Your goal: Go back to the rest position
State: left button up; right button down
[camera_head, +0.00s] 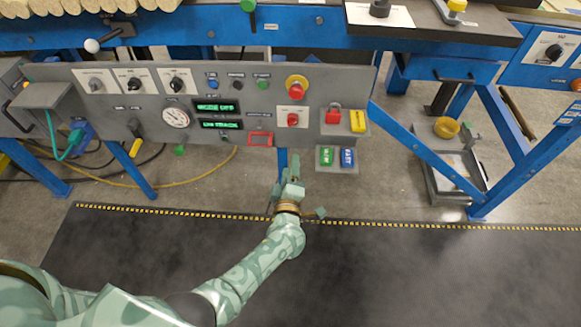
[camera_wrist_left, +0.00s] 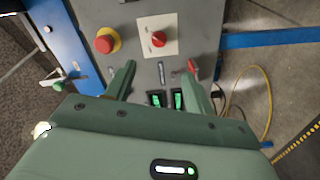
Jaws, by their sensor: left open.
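My left gripper (camera_head: 291,178) is in front of the grey control panel (camera_head: 350,85), below its lower edge and just left of the green and blue buttons (camera_head: 337,157) in the head view. My left arm is stretched forward over the dark mat. In the left wrist view the two fingers of this gripper (camera_wrist_left: 160,78) stand apart with nothing held between them. The panel lies beyond the fingertips there, with a red knob on a white plate (camera_wrist_left: 158,38) and a red mushroom button (camera_wrist_left: 105,43). My right gripper is not in view.
The dark mat (camera_head: 420,270) with a yellow-dashed edge is clear on the right. Blue machine legs (camera_head: 505,125) stand at the right, beside a grey bin (camera_head: 452,172). A grey box (camera_head: 45,105) with a green cable is at the left. Cables lie on the floor.

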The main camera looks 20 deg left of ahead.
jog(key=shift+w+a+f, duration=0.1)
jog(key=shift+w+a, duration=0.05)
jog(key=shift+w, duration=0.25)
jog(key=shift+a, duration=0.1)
